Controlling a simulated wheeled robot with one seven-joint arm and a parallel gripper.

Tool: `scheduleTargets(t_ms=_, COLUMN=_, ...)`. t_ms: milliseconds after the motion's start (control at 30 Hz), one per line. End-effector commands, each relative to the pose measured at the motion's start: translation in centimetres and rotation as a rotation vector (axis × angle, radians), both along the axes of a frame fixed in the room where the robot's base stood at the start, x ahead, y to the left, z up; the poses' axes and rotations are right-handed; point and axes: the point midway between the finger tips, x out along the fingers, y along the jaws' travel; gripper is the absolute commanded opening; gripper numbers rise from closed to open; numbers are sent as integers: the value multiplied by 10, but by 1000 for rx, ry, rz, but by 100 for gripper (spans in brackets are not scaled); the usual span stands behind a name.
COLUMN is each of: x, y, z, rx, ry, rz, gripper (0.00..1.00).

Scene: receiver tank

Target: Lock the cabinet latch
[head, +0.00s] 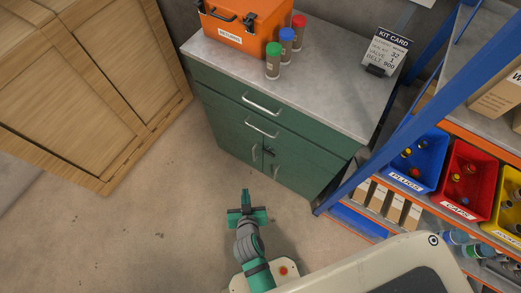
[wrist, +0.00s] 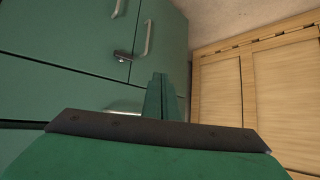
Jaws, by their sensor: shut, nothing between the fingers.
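The green cabinet (head: 225,120) stands against the wall with a grey worktop, two drawers and a pair of doors below. Its small dark latch (head: 269,152) sits near the top of the seam between the doors, close to the two upright door handles. The latch also shows in the wrist view (wrist: 123,56), left of the fingers and apart from them; its exact position is too small to tell. My gripper (head: 245,192) is shut and empty, in front of the doors. Its fingers also show in the wrist view (wrist: 160,100).
A wooden cabinet (head: 80,90) stands at the left. At the right, a blue-framed rack holds blue (head: 415,160), red (head: 467,180) and yellow bins. An orange case (head: 240,28), several capped tubes and a kit card (head: 386,50) are on the worktop. The floor before the doors is clear.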

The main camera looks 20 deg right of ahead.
Motion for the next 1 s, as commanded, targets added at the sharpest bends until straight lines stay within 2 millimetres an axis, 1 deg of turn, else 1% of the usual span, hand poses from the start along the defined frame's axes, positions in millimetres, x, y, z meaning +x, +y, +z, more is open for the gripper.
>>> scheduleTargets(t_ms=33, x=20, y=-6, z=-6, rx=-1, ry=16, rz=-38, gripper=0)
scheduleTargets(t_ms=100, x=40, y=-15, z=-15, rx=-4, ry=46, rz=-99, gripper=0)
scheduleTargets(t_ms=233, x=77, y=-33, z=-23, rx=-7, ry=93, rz=-228, gripper=0)
scheduleTargets(t_ms=400, x=121, y=-53, z=-19, rx=-13, ry=131, rz=-413, gripper=0)
scheduleTargets(t_ms=500, x=141, y=-61, z=-11, rx=-14, ry=141, rz=-508, gripper=0)
scheduleTargets(t_ms=600, x=154, y=-67, z=-4, rx=-16, ry=147, rz=-583, gripper=0)
scheduleTargets(t_ms=700, x=161, y=-72, z=2, rx=-17, ry=149, rz=-635, gripper=0)
scheduleTargets(t_ms=800, x=164, y=-74, z=4, rx=-17, ry=149, rz=-660, gripper=0)
scheduleTargets(t_ms=1000, x=164, y=-75, z=5, rx=-18, ry=151, rz=-665, gripper=0)
